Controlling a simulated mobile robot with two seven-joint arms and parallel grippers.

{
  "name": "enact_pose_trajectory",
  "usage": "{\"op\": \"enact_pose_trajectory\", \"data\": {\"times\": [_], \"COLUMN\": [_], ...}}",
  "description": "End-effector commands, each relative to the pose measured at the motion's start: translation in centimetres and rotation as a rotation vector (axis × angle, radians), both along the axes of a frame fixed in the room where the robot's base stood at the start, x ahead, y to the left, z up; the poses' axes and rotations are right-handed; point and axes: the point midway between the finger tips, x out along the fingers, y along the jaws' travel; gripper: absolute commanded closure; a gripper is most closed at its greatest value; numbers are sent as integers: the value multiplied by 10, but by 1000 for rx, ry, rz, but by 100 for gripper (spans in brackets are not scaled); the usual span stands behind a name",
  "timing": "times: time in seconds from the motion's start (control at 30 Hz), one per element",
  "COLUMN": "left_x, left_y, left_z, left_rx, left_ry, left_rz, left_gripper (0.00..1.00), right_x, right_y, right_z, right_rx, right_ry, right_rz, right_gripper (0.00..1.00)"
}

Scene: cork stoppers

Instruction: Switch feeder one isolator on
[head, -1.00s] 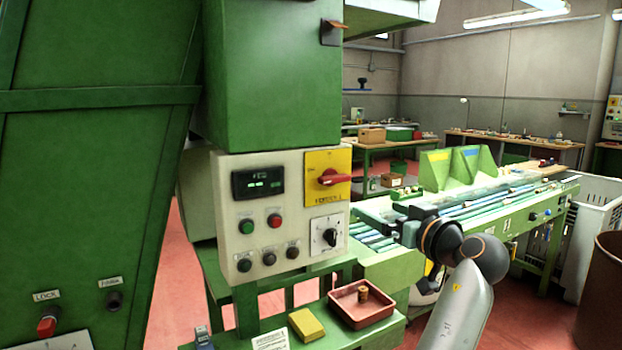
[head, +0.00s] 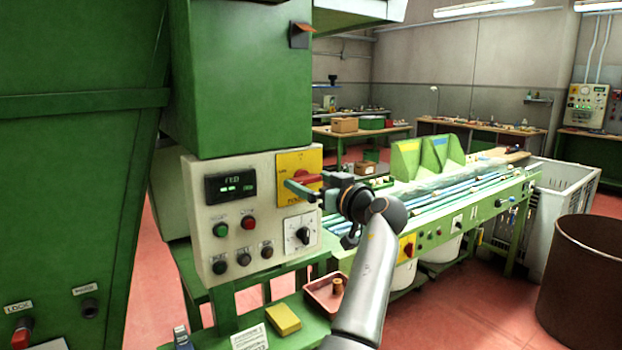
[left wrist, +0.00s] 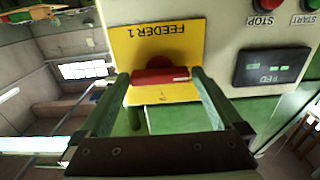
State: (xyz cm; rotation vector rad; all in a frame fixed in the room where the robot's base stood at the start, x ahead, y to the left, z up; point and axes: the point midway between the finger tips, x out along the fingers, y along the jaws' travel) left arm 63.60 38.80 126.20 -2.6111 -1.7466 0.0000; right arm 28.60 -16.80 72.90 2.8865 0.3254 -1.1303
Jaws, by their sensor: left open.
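The feeder one isolator is a yellow plate (head: 287,162) with a red rotary handle (head: 304,176), on the upper right of a cream control box. In the left wrist view the plate (left wrist: 185,38) appears upside down, marked FEEDER 1, and the red handle (left wrist: 160,77) lies level across it. My left gripper (head: 303,186) is in front of the isolator and partly hides the plate and handle in the head view. In the left wrist view the gripper (left wrist: 158,82) is open, with a green finger on either side of the handle's ends; I cannot tell whether they touch it. My right gripper is not in view.
The box has a display (head: 230,187), green (head: 220,230) and red (head: 248,223) buttons, black knobs and a black selector (head: 300,235) below the isolator. A red tray (head: 322,305) and yellow block (head: 284,320) lie below. A conveyor (head: 440,205) runs right.

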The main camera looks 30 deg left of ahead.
Motion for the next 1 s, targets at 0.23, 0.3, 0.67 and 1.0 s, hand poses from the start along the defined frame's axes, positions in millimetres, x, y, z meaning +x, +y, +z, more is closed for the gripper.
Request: {"op": "enact_pose_trajectory", "data": {"times": [0.23, 0.3, 0.67, 1.0], "left_x": [1, 1, 1, 1], "left_y": [2, 2, 2, 2], "left_z": [0, 0, 0, 0], "left_rx": [0, 0, 0, 1], "left_ry": [-1, -1, 0, 3], "left_rz": [-1, -1, -1, -1], "left_gripper": [0, 0, 40, 66], "right_x": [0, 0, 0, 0], "right_y": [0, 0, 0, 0], "right_z": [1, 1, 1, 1], "right_rx": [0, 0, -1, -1], "right_ry": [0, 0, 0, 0], "right_rz": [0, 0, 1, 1], "right_gripper": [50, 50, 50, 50]}}
